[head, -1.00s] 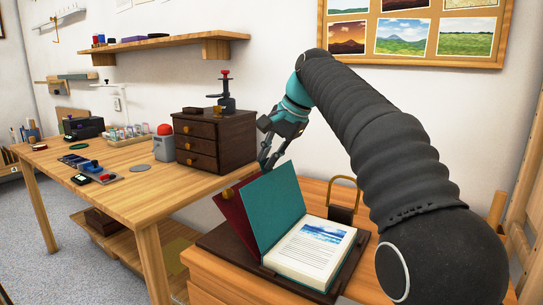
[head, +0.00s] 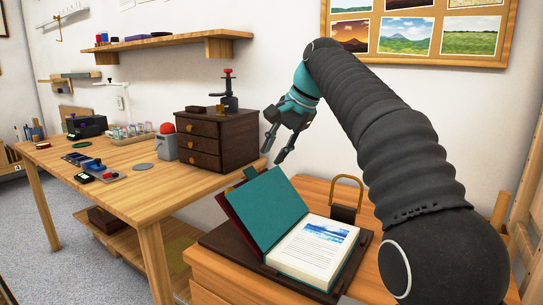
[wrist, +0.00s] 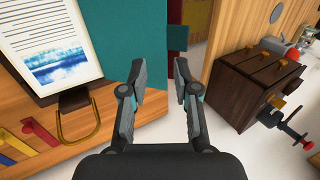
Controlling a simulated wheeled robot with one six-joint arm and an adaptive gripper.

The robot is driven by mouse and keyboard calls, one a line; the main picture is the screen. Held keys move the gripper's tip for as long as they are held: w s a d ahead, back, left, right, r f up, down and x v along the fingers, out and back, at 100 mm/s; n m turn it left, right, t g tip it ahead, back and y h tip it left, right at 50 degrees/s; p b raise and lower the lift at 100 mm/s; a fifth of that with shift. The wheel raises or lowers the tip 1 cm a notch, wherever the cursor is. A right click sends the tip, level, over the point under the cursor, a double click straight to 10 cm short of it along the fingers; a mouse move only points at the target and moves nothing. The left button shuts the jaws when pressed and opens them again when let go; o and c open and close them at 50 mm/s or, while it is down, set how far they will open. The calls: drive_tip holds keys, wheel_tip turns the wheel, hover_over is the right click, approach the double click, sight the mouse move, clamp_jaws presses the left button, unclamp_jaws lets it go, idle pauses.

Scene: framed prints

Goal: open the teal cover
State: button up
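The teal cover (head: 268,207) of a book stands swung open, leaning back to the left from the page block (head: 312,250). The pages face up, showing printed lines and a blue picture. A dark teal tab (head: 250,173) sticks out from the cover's upper edge. My gripper (head: 272,157) is above and behind the cover, apart from it. In the wrist view my gripper (wrist: 161,78) is open with nothing between its fingers. The cover (wrist: 112,38) shows beyond the left finger, and the tab (wrist: 177,38) lies ahead of the gap.
The book lies on a dark tray (head: 222,240) on a wooden cabinet. A brass loop (head: 347,190) stands behind the pages. A maroon panel (head: 229,207) shows narrowly behind the cover. A dark drawer chest (head: 217,140) stands on the workbench at left.

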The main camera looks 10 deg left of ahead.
drive_tip(key=shift+v, duration=2.65)
